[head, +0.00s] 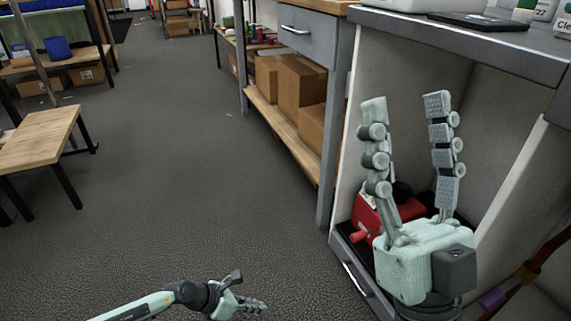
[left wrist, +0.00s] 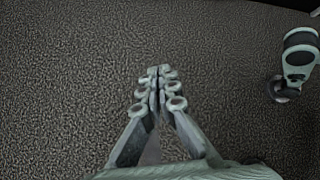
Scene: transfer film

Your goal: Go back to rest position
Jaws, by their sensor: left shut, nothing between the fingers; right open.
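My left gripper (head: 252,304) is low over the grey floor at the bottom of the head view, its arm coming in from the left. The left wrist view shows its fingers (left wrist: 158,72) pressed together with nothing between them. My right gripper (head: 408,100) stands large at the right of the head view, fingers pointing up and spread wide apart. It is empty. It is in front of the open cabinet (head: 345,170), and partly hides a red device (head: 366,213) on the cabinet's lower shelf.
A workbench with a drawer (head: 303,33) and cardboard boxes (head: 300,84) on its lower shelf stands beside the cabinet. A wooden stool-like table (head: 38,138) is at the left. A countertop (head: 470,38) with bottles is above the cabinet. The middle floor is clear.

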